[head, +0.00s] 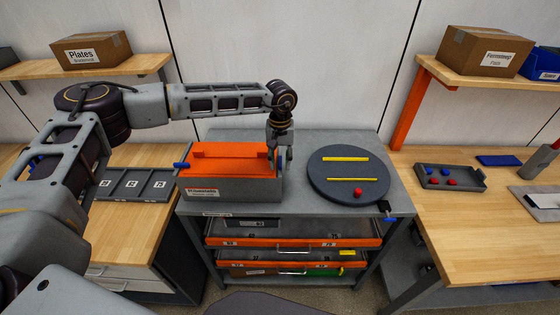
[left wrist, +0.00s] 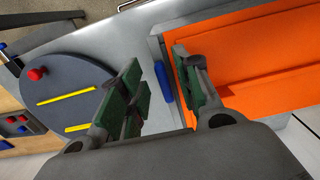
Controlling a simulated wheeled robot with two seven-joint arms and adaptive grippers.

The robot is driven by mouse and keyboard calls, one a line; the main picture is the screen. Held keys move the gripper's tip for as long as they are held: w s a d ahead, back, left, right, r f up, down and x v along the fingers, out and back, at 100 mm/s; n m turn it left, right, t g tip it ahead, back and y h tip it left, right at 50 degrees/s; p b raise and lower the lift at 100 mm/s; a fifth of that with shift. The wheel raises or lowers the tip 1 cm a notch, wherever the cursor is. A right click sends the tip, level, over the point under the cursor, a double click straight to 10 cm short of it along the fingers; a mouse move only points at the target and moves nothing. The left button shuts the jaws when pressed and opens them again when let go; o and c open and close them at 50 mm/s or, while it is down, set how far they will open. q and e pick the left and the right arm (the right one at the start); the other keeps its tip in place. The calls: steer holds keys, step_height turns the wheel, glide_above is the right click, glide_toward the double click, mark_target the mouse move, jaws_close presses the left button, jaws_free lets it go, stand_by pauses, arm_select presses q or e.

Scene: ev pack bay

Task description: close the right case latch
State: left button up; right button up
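The case (head: 232,188) is a grey box with an orange lid (head: 230,152) lying on it, on the grey workbench. A blue latch (head: 181,165) sticks out at its left end. The right latch (left wrist: 164,82) is a blue bar beside the case's right side in the left wrist view; the gripper hides it in the head view. My left gripper (head: 282,152) points down at the case's right end. In the left wrist view its fingers (left wrist: 156,62) are apart, with the blue latch showing between them. I cannot tell if either finger touches it. My right gripper is not in view.
A dark round turntable (head: 335,190) with two yellow bars and a red knob stands right of the case. A grey divided tray (head: 140,184) lies on the left wooden table. Drawers with orange fronts (head: 290,242) sit below the bench. Shelves with cardboard boxes hang behind.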

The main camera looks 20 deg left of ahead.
arm_select(q)
steer(key=shift+f, duration=0.8)
jaws_close()
